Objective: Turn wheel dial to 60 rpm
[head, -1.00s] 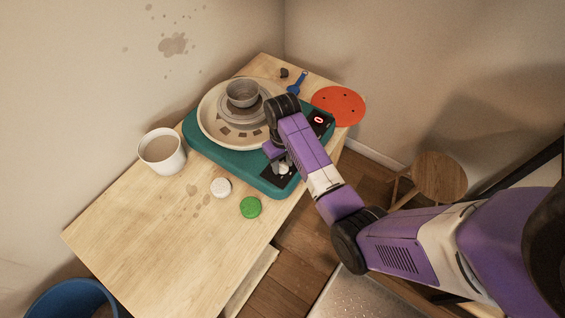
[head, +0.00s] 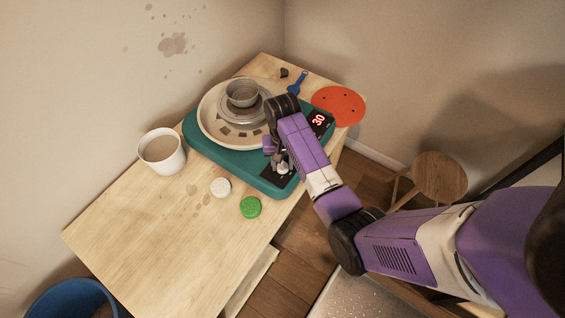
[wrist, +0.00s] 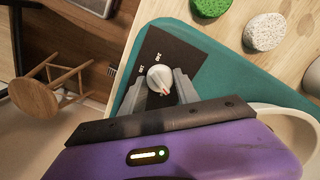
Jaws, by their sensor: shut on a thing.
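The pottery wheel (head: 239,177) is a teal box on the wooden table, with a cream splash pan (head: 208,128) and a small grey bowl (head: 242,93) on its wheel head. Its display (head: 319,120) reads 30 in red. The white dial (wrist: 159,77) with a red mark sits on a black panel (wrist: 187,53) in the wrist view. My gripper (wrist: 158,91) is shut on the dial, one finger on each side. In the head view my gripper (head: 278,166) is over the panel and partly hides the dial. Part of the panel's lettering is hidden.
The table's front left is clear.

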